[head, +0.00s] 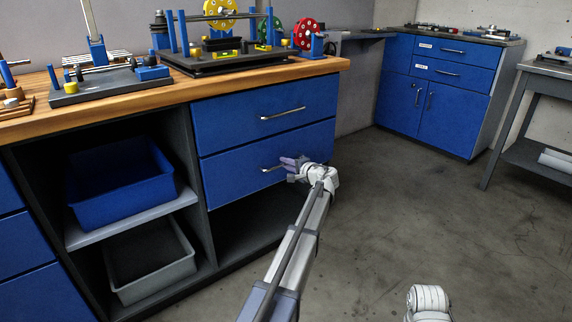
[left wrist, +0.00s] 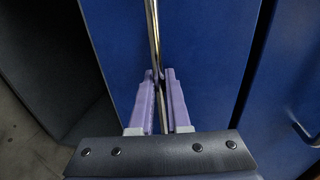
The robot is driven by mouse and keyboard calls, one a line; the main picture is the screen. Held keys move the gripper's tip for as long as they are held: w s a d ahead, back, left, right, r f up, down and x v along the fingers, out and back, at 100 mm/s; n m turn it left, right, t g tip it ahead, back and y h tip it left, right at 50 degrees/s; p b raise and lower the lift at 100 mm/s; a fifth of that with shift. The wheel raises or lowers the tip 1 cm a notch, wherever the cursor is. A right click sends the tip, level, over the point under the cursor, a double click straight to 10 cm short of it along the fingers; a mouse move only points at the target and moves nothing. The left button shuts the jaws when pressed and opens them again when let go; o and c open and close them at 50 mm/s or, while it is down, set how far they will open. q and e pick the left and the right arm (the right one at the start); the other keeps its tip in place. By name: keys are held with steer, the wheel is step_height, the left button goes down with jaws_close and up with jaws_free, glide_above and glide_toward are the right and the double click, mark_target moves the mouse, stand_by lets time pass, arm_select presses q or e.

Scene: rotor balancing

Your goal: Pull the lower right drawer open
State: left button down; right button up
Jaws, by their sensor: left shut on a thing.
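The lower right drawer (head: 235,182) is a blue front under the bench top, below another blue drawer (head: 225,118). It looks flush with the drawer above, with no clear gap. Its metal bar handle (head: 268,169) is partly hidden by my left gripper (head: 285,163). In the left wrist view the handle (left wrist: 151,30) runs between the two purple fingers of the left gripper (left wrist: 160,84), which are shut on it. The drawer front (left wrist: 195,45) fills the middle of that view.
The wooden bench top (head: 200,97) carries a rotor stand (head: 225,62) and other parts. Left of the drawers, open shelves hold a blue bin (head: 120,205) and a grey bin (head: 155,280). The concrete floor (head: 400,200) in front and to the right is clear.

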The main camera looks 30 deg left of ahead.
arm_select(q)
steer(key=shift+d, duration=0.1)
steer(key=f+v, duration=0.2)
steer(key=v, duration=1.1)
steer(key=d+f+v, duration=0.1)
steer(key=f+v, duration=0.2)
steer(key=v, duration=1)
steer(key=shift+s+d+f, duration=0.15)
steer(key=shift+s+f, duration=0.05)
steer(key=shift+s, duration=0.05)
steer(key=c, duration=1.2)
jaws_free()
steer(key=shift+p+v, duration=0.75)
steer(key=shift+v, duration=3.2)
